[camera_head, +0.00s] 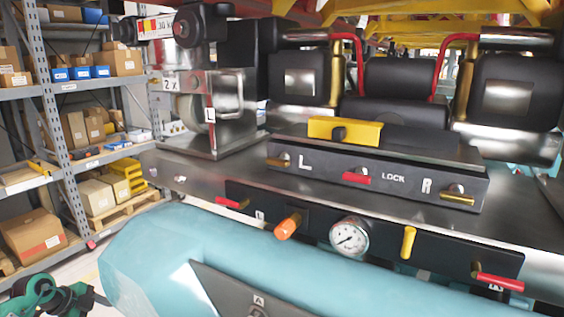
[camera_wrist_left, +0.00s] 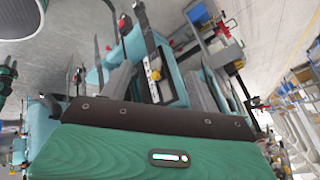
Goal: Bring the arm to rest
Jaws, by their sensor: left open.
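My left gripper (camera_wrist_left: 158,78) shows in the left wrist view. Its two grey fingers stand apart with nothing held between them, above a dark bracket and a green wrist housing. Beyond the fingers are teal and black train parts with a small yellow piece, tilted in this view. In the head view, a green and black part, which seems to be of my left arm, shows at the bottom left corner, left of the teal train nose (camera_head: 160,255). The left fingers cannot be made out there. My right gripper is in neither view.
The train's control panel (camera_head: 380,180) carries L, LOCK and R labels. Below are an orange knob (camera_head: 288,226), a pressure gauge (camera_head: 349,237), a yellow lever (camera_head: 408,242) and red handles. Black seats (camera_head: 400,80) stand behind. Shelves with boxes (camera_head: 40,232) stand left, across some open floor.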

